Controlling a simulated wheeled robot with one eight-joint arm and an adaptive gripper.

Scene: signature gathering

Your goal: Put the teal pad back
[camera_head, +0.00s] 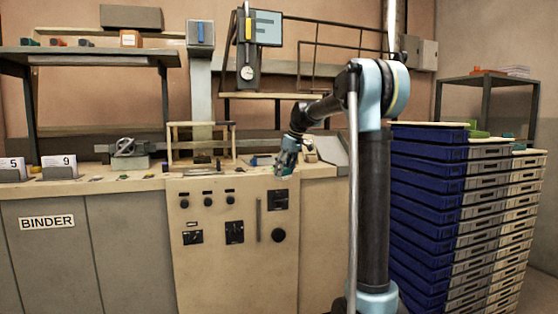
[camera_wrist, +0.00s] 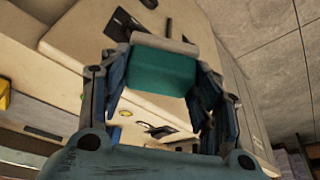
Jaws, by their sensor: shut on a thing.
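The teal pad (camera_wrist: 162,72) is a flat-faced block in the wrist view, held between the two fingers of my gripper (camera_wrist: 160,85). A grey bar crosses just above its upper edge. In the head view my gripper (camera_head: 284,168) hangs at the front edge of the counter (camera_head: 130,184), above the cream panel with knobs. The pad is too small there to tell clearly from the blue gripper parts.
A cream wooden frame (camera_head: 200,142) stands on the counter left of my gripper. A grey clamp-like device (camera_head: 130,150) and number cards (camera_head: 58,166) are farther left. The floor before the cabinet looks clear.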

